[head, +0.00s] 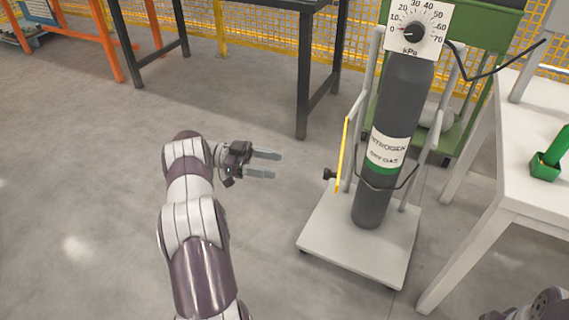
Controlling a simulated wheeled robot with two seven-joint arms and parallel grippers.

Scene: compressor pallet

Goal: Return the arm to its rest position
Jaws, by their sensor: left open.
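My left arm reaches up from the bottom of the head view. Its gripper (267,165) points right, with two grey fingers apart and nothing between them. It is over bare floor, left of the gas cylinder trolley (345,247) and apart from it. The dark nitrogen cylinder (397,100) stands upright on the trolley, with a kPa dial (413,32) at its top. Only a small part of my right arm (540,306) shows at the bottom right corner; its gripper is out of view.
A black knob (329,174) and yellow strip (344,155) on the trolley face my left gripper. A white table (525,190) with a green holder (545,167) stands at right. A dark-legged table (304,85) is behind. The floor at left is clear.

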